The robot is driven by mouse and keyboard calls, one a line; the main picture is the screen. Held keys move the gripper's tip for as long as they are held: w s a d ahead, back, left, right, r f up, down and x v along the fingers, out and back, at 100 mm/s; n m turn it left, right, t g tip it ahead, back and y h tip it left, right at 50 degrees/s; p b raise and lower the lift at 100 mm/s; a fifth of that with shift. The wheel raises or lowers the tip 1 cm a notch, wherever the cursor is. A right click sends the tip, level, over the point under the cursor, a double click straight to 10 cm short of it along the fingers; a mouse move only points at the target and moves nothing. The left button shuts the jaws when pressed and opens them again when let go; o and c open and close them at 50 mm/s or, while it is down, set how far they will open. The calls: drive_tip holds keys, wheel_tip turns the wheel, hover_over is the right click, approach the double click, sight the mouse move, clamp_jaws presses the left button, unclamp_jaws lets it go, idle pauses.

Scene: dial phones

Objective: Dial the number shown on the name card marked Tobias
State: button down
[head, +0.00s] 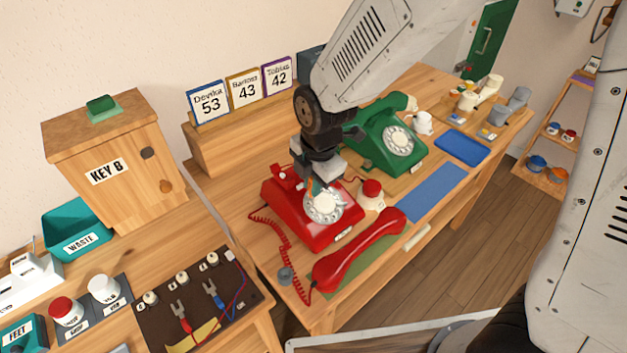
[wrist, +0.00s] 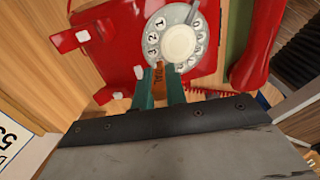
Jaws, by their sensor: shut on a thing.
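The Tobias card (head: 277,77), purple-edged, shows 42; it stands right of the Bartosz card (head: 244,90) (43) and the Devika card (head: 208,104) (53). The red phone (head: 283,202) has a pale rotary dial (head: 325,206). Its handset (head: 362,248) lies off the cradle in front. My gripper (head: 313,187) is above the red phone at the dial's edge. In the wrist view its green fingers (wrist: 160,88) are shut on an orange-brown stick (wrist: 159,74) marked DIAL. The stick's tip is at the rim of the dial (wrist: 181,42); I cannot tell whether it touches.
A green phone (head: 372,128) stands behind right. A red-topped jar (head: 371,190) sits close to the red phone's right. The KEY B box (head: 120,160) and a wire board (head: 200,300) are on the left bench.

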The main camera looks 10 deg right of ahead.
idle(0.4)
drive_tip(key=shift+w+d, duration=0.4)
drive_tip(key=shift+w, duration=0.15)
drive_tip(key=shift+w+d, duration=0.3)
drive_tip(key=shift+d, duration=0.35)
drive_tip(key=shift+w+d, duration=0.2)
drive_tip(key=shift+d, duration=0.25)
